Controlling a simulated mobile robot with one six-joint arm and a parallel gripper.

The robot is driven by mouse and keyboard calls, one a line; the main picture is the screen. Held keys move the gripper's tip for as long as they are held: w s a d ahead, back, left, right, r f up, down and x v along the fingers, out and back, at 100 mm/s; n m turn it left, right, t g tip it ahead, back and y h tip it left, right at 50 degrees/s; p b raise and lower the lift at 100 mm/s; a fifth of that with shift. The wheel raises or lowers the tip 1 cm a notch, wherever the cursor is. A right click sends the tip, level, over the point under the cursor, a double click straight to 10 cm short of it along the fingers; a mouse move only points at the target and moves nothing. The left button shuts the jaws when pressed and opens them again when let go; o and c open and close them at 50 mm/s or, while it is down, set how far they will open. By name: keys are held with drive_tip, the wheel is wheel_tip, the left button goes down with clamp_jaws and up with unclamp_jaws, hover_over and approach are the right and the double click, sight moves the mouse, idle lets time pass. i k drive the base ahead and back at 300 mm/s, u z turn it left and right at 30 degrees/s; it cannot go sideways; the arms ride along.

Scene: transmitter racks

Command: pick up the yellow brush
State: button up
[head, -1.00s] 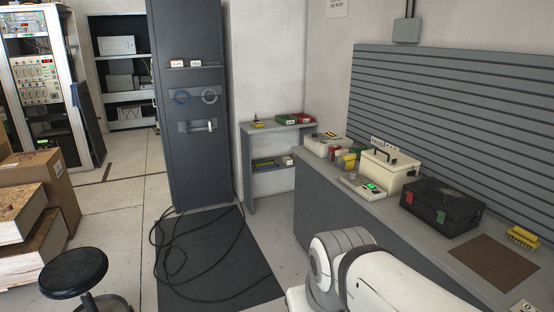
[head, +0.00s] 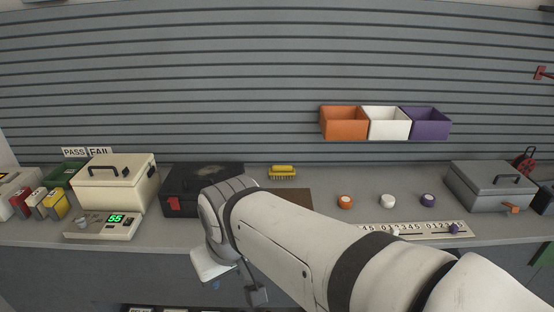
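The yellow brush (head: 282,172) lies on the grey workbench towards the back, bristles down, just behind a brown mat (head: 291,194) and right of the black case (head: 180,191). Nothing holds it. My arm crosses the front of the bench from the lower right. Its end hangs at the bench's front edge, left of and nearer than the brush. The gripper (head: 256,296) shows only in part below the wrist, and its fingers are too unclear to read.
Left are a cream case (head: 116,187), a meter (head: 101,226) and small coloured boxes. Right are three round knobs, a numbered strip (head: 432,231) and a grey toolbox (head: 490,188). Orange (head: 344,123), white (head: 386,124) and purple (head: 426,124) bins hang on the slatted wall.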

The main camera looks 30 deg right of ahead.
sight(277, 171)
drive_tip(key=z, duration=0.65)
drive_tip(key=i, duration=1.05)
drive_tip(key=z, duration=0.4)
drive_tip(key=k, duration=0.9)
drive_tip(key=z, duration=0.2)
drive_tip(key=i, duration=0.9)
drive_tip(key=u, duration=0.1)
